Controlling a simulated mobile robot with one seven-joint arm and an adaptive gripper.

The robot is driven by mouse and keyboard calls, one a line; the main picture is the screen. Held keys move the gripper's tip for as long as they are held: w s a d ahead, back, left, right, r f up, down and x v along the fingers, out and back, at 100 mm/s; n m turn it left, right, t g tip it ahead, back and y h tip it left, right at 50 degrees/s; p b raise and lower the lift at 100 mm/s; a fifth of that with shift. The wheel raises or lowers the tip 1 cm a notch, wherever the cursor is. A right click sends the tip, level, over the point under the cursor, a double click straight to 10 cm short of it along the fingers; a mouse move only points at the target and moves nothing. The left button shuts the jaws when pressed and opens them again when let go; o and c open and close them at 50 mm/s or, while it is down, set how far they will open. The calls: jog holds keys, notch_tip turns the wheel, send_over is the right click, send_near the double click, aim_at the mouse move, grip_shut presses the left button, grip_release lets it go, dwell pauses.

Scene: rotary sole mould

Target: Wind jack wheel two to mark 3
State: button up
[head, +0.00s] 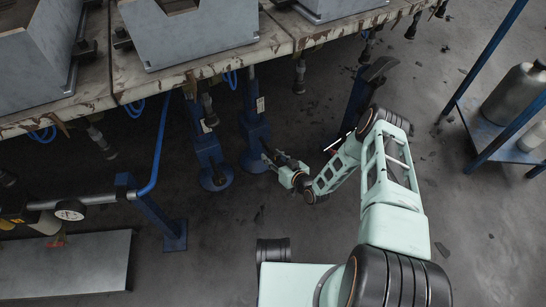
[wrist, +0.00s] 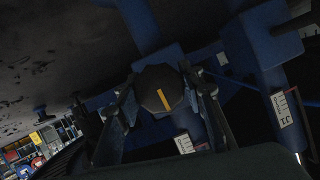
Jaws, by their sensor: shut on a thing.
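A dark, many-sided jack wheel (wrist: 160,86) with one orange line across its face sits between the fingers of my gripper (wrist: 163,92) in the wrist view. The fingers are shut on its sides. In the head view my gripper (head: 271,157) reaches in from the right to the lower part of the right blue jack (head: 254,135), and the wheel is too small to make out there. A white scale plate (wrist: 283,110) with dark ticks and a second white plate (wrist: 184,143) show in the wrist view. I cannot read which mark is indicated.
Another blue jack (head: 208,152) stands to the left. The worn bench edge (head: 190,68) runs above, with grey moulds on it and dark fittings hanging below. A blue rack (head: 500,135) with grey cylinders stands at right. A gauge (head: 70,209) and pipe are at left.

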dwell(0.3)
jog(key=o, duration=1.2)
jog(key=shift+c, duration=0.2)
jog(key=shift+s, duration=0.1)
jog(key=v, duration=0.7)
jog(key=shift+d+r, duration=0.1)
jog(key=shift+d, duration=0.1)
